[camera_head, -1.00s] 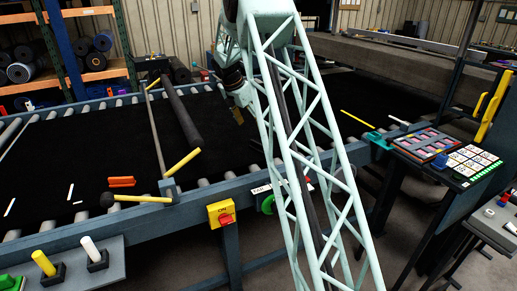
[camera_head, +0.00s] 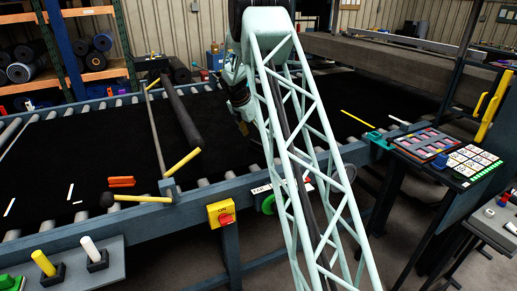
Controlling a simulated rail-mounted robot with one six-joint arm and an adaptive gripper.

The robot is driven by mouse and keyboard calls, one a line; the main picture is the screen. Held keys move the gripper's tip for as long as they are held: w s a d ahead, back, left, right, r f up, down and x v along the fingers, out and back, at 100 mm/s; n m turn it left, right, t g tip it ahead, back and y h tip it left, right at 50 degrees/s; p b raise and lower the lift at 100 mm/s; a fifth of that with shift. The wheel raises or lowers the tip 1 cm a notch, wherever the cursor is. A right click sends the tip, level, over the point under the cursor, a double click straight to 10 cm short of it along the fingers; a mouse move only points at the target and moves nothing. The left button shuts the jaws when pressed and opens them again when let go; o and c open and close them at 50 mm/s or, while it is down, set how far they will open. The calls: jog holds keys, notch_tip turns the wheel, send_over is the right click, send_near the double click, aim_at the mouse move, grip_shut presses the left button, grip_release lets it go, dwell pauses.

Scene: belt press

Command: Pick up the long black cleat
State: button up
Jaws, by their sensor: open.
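My gripper (camera_head: 243,127) hangs low over the black belt, just left of my lattice arm link, small and dark in the view. It is open, and I make out nothing between its fingers. I cannot clearly pick out the long black cleat. Dark strips near the gripper blend into the belt, and my arm hides part of that area.
A thin crossbar (camera_head: 156,135) spans the conveyor left of the roll. A mallet with a yellow handle (camera_head: 143,198) and a red piece (camera_head: 121,181) lie near the front rail. A yellow switch box (camera_head: 221,213) hangs on the rail. A yellow stick (camera_head: 357,119) lies on the belt at right.

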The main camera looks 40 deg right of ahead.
aim_at(258, 143)
jog(key=shift+x, duration=2.55)
jog(key=shift+w, duration=0.15)
jog(key=c, duration=0.9)
